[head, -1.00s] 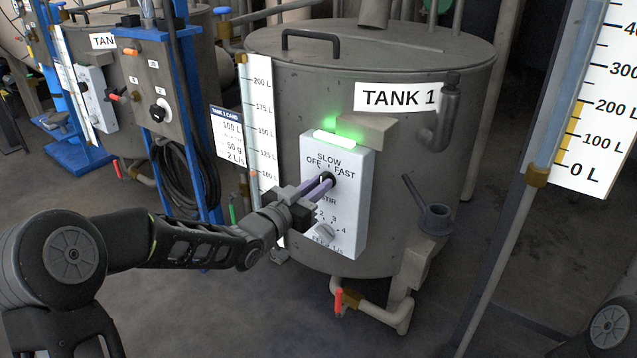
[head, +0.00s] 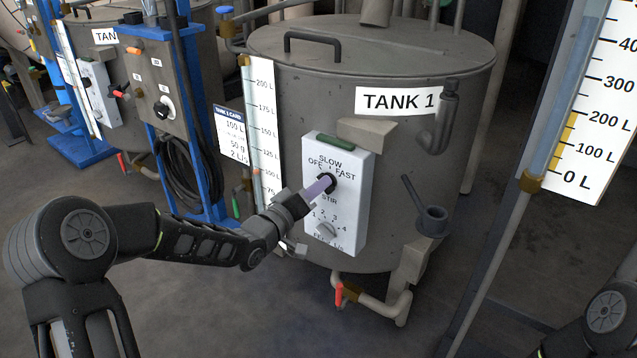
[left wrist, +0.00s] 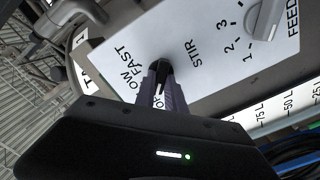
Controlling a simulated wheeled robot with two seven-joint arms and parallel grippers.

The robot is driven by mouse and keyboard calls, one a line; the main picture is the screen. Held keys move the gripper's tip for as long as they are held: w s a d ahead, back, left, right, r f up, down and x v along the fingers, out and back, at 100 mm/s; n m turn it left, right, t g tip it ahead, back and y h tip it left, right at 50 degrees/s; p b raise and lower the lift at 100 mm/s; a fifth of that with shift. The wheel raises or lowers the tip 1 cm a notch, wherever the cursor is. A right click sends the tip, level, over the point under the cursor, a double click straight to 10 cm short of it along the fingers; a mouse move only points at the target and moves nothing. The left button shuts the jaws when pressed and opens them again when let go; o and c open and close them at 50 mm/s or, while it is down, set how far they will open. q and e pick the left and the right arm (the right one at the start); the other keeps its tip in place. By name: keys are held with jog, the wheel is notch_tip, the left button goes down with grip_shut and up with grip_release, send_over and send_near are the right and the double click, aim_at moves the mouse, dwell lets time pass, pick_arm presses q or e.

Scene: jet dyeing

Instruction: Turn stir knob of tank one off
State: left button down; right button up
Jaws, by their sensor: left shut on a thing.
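Tank 1 (head: 400,190) is a grey drum with a white control box (head: 345,225) on its front. The box's black stir knob (head: 331,180) sits under the words OFF, SLOW and FAST. My left gripper (head: 325,184) is shut on this knob, its fingers along the knob's sides. The left wrist view also shows the fingers (left wrist: 160,88) around the dark knob (left wrist: 160,70), partly over the OFF lettering. The fingers hide much of the knob, so its pointer is hard to read. The lamp (head: 334,144) atop the box is dark green and unlit. My right gripper is out of view.
The grey feed knob (head: 326,231) is just below, on the same box. A level gauge (head: 265,120) and a tank card (head: 230,132) stand left of the box. A pipe with a red-handled valve (head: 339,294) is below. Open floor lies in front.

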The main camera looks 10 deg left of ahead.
pick_arm(q)
jog(key=shift+n, duration=0.4)
jog(key=c, duration=1.4)
grip_release()
jog(key=p+v, duration=0.1)
jog(key=v, duration=0.7)
jog(key=shift+p, duration=0.3)
jog(key=shift+w, duration=0.1)
